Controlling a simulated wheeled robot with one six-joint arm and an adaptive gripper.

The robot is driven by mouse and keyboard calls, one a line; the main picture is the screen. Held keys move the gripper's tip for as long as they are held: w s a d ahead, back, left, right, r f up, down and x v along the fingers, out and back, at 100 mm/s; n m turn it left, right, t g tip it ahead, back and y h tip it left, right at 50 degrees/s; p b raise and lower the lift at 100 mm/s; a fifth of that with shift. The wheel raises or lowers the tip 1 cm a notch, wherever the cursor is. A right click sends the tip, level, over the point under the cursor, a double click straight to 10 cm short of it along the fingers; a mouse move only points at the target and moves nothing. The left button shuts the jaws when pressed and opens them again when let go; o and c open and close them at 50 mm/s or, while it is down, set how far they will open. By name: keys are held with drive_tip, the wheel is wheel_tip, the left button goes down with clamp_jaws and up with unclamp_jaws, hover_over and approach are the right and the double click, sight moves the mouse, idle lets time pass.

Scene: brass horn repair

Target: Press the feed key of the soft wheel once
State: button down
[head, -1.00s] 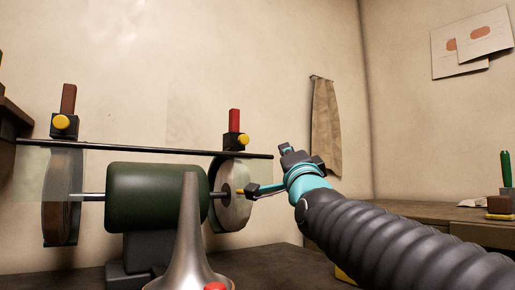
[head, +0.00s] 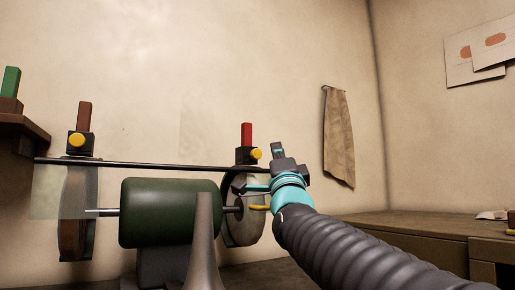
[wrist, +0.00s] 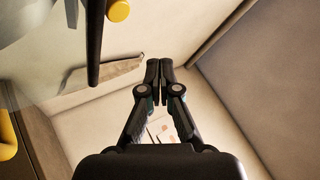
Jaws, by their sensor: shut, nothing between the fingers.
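A grinder with a dark green motor body (head: 168,212) carries a brown wheel (head: 73,215) at left and a paler wheel (head: 243,222) at right. I cannot tell for sure which is the soft wheel. Above each wheel is a black box with a round yellow key: the left key (head: 76,139) has a brown block above it, the right key (head: 256,153) a red block (head: 247,133). My gripper (head: 278,150) is shut and empty, just right of the right key in the head view. In the wrist view its fingertips (wrist: 159,66) meet, apart from a yellow key (wrist: 118,10) at the top.
A dark bar (head: 160,165) runs across above both wheels. A silver cone (head: 204,245) stands in front of the motor. A yellow rod (head: 259,208) shows by the right axle end. A cloth (head: 339,138) hangs on the wall. A wooden counter (head: 400,228) lies at right.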

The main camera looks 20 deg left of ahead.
sight(261, 156)
drive_tip(key=w+a+p, duration=0.2)
drive_tip(key=w+a, duration=0.1)
drive_tip(key=shift+a+r, duration=0.1)
drive_tip(key=shift+a, duration=0.2)
drive_tip(key=shift+w+a+p, duration=0.3)
drive_tip(key=shift+p, duration=0.05)
idle(1.1)
drive_tip(key=shift+w+a, duration=0.3)
drive_tip(key=shift+w+a+f, duration=0.2)
drive_tip(key=shift+w+a, duration=0.05)
drive_tip(key=shift+a, duration=0.15)
idle(0.9)
drive_tip(key=shift+d+r+p, duration=0.1)
drive_tip(key=shift+r+p, duration=0.3)
drive_tip(key=shift+r, duration=0.1)
idle(0.7)
